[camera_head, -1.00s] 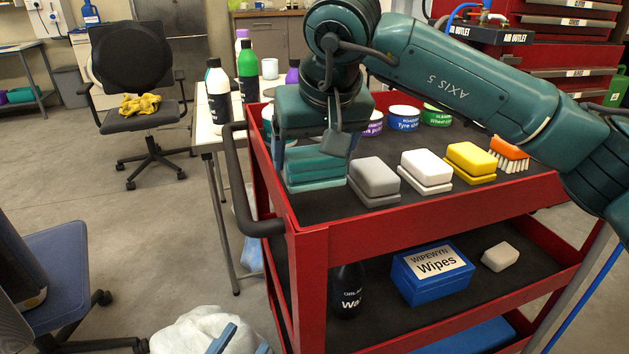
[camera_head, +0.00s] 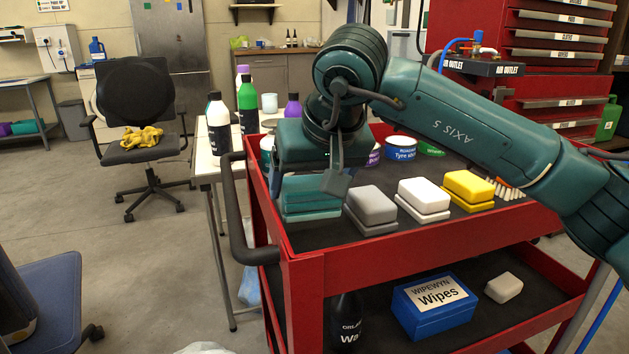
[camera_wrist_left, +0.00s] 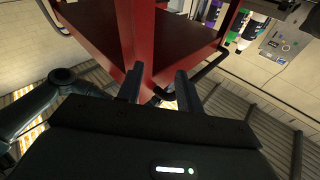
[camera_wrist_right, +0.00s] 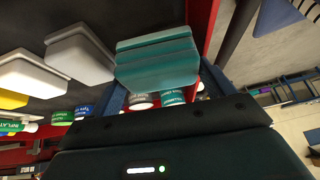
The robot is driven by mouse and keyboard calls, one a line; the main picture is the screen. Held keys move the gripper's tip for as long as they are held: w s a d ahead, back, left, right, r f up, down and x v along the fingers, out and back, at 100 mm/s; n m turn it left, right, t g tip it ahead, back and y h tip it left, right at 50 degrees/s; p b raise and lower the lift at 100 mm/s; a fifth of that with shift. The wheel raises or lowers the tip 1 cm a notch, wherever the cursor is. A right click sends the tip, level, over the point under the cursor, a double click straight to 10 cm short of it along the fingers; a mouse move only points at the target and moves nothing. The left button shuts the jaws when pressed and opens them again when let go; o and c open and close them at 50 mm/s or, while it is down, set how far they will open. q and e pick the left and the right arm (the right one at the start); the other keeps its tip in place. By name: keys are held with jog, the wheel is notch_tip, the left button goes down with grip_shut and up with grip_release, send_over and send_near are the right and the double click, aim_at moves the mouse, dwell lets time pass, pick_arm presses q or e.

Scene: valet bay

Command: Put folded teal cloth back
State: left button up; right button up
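The folded teal cloth (camera_head: 311,198) lies at the near left corner of the cart's black top shelf, left of a grey folded stack (camera_head: 371,208). My right gripper (camera_head: 308,182) is just above the cloth, pointing down, with one finger towards each side of it. In the right wrist view the cloth (camera_wrist_right: 157,58) shows beyond and between the spread fingers; whether they touch it is hard to tell. My left gripper (camera_wrist_left: 158,86) is open and empty, with a red cart post behind it. It is not in the head view.
White (camera_head: 424,197) and yellow (camera_head: 468,188) stacks continue the row. Labelled tubs (camera_head: 401,148) stand behind, partly hidden by my right arm. The red cart (camera_head: 400,258) has a raised rim and a handle (camera_head: 236,215). A blue wipes box (camera_head: 434,305) sits on its lower shelf.

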aim_at(312, 213)
jog(key=o, duration=0.3)
jog(key=shift+g+h, duration=0.4)
jog(key=shift+h, duration=0.1)
jog(key=f, duration=0.5)
jog(key=shift+s+f, duration=0.15)
jog(key=shift+s, duration=0.25)
jog(key=shift+o, duration=0.4)
jog(key=shift+r, duration=0.25)
jog(key=p+v, duration=0.1)
jog(key=v, duration=0.1)
jog(key=w+p+v, duration=0.1)
jog(key=v, duration=0.2)
jog(key=shift+s+a+r, duration=0.1)
jog(key=shift+a+r, duration=0.05)
jog(key=shift+r, duration=0.15)
pick_arm(q)
jog(key=shift+w+a+f+g+y+p, duration=0.15)
jog(key=shift+a+y+p, duration=0.15)
jog(key=shift+p, duration=0.25)
jog(key=shift+a+f+g+y+p, duration=0.15)
jog(key=shift+a+y+p, duration=0.1)
jog(key=shift+p, duration=0.3)
pick_arm(e)
jog(key=v, duration=0.7)
jog(key=shift+r, duration=0.3)
pick_arm(q)
jog(key=shift+r, duration=0.15)
